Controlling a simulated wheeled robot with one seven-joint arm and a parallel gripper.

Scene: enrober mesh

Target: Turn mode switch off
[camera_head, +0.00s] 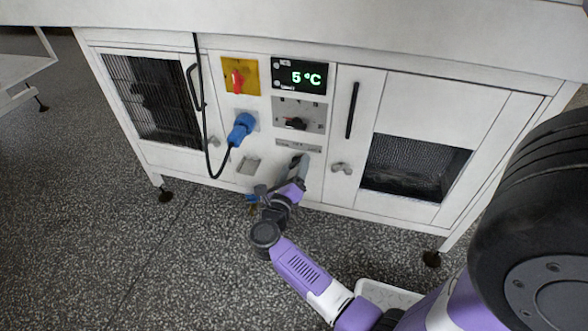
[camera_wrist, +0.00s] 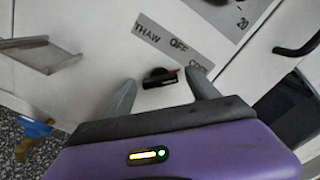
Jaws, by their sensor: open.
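The mode switch (camera_wrist: 158,78) is a small black knob below a grey strip labelled THAW, OFF and a partly hidden word starting with CO (camera_wrist: 172,42). Its red-marked end points right, towards that CO word rather than OFF. My gripper (camera_wrist: 161,82) is open, with one grey finger on each side of the knob in the wrist view. I cannot tell whether the fingers touch it. In the head view, my gripper (camera_head: 299,166) is at the lower middle of the white cabinet front and hides most of the switch.
Above are a black knob (camera_head: 295,123), a 5 °C display (camera_head: 300,77) and a red switch on a yellow plate (camera_head: 239,76). A blue plug (camera_head: 241,128) with a hanging black cable is at left. A metal bracket (camera_wrist: 40,56) juts out nearby. Door handles (camera_head: 352,110) flank the panel.

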